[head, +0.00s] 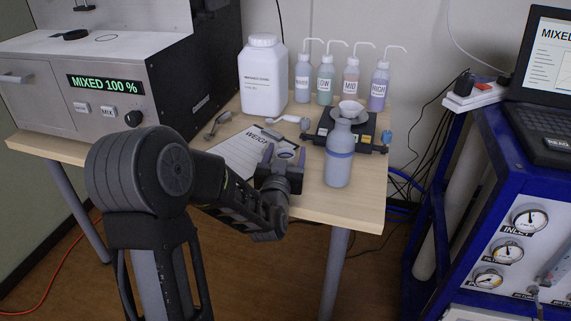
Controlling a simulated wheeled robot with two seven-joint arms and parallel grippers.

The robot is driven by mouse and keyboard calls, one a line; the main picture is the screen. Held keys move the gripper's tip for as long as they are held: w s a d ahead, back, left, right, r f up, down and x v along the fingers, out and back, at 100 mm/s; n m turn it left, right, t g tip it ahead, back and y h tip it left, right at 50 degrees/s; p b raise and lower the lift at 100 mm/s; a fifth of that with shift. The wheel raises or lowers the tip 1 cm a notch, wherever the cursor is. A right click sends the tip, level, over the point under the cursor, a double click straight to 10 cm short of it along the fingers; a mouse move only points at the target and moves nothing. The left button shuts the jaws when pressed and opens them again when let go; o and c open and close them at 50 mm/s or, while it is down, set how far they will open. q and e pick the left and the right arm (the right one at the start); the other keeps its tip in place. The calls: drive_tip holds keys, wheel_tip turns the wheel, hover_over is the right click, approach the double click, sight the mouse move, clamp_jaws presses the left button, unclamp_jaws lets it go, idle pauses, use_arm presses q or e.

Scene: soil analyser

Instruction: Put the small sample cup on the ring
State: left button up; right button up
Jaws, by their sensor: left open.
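My left gripper (284,154) is open over the front part of the wooden table, its fingers pointing away from me. A small pale round object (287,154), perhaps the small sample cup, shows between or just behind the fingers. It is too small and partly hidden to tell whether they touch it. A thin dark ring (107,38) is marked on the top of the grey analyser (50,110) at the left, beside a flat black round part (75,35). Nothing stands on that ring. My right gripper is not in view.
A blue-grey bottle (340,165) stands close right of my gripper. A white jug (263,80), several wash bottles (325,82), a scoop (218,124) and a "WEIGH" sheet (235,155) occupy the table (365,195).

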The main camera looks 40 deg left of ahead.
use_arm(q)
drive_tip(key=shift+c, duration=0.2)
clamp_jaws()
idle(0.5)
wheel_tip(320, 180, up, 10)
drive_tip(key=p, duration=0.2)
idle(0.3)
idle(0.8)
